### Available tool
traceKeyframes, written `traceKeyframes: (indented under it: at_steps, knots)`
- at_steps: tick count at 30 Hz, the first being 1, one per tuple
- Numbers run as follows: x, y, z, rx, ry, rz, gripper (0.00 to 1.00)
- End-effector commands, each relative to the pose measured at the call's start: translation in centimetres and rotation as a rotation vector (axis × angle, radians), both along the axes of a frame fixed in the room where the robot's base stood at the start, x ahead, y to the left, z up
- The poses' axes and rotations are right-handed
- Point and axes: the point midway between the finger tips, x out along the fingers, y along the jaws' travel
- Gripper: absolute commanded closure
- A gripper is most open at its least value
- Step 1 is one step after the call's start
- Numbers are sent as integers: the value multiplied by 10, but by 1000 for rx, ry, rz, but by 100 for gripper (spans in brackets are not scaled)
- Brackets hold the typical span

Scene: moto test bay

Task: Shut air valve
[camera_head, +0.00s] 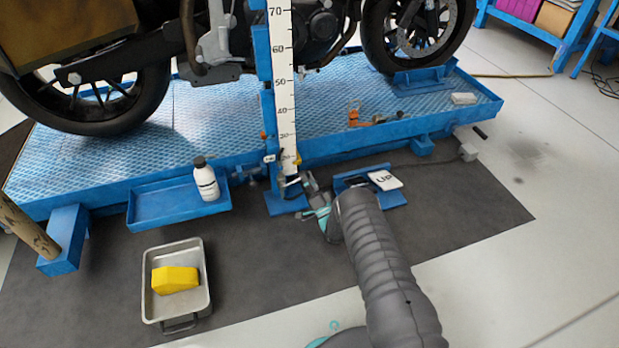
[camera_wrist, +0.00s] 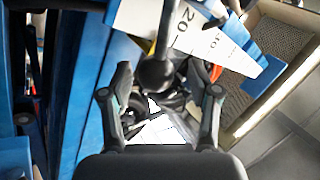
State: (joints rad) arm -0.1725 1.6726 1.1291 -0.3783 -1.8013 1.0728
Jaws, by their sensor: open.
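A dark lever with a round ball end (camera_wrist: 157,75) shows in the wrist view, between the two fingers of my gripper (camera_wrist: 165,92). The fingers stand apart on either side of it; I cannot tell whether either touches it. I cannot tell for sure that this lever belongs to the air valve. In the head view my gripper (camera_head: 312,194) is low beside the foot of the blue post (camera_head: 286,204), and my arm partly covers it. No valve body is clearly readable there; a small fitting (camera_head: 253,176) sits under the platform edge, left of the post.
A white scale (camera_head: 283,95) rises along the post. A blue tray (camera_head: 150,210) with a white bottle (camera_head: 206,180) is at left. A metal pan (camera_head: 148,300) with a yellow block (camera_head: 175,279) lies on the mat. An UP card (camera_head: 385,180) is right of my gripper. The motorcycle platform (camera_head: 210,120) stands behind.

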Motion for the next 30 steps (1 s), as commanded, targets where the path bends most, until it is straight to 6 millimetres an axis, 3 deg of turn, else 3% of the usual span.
traceKeyframes:
  at_steps: [18, 30]
  knots:
    - [2, -1, 87, 1, -4, -2, 39]
    - [2, -1, 99, 1, -3, -3, 39]
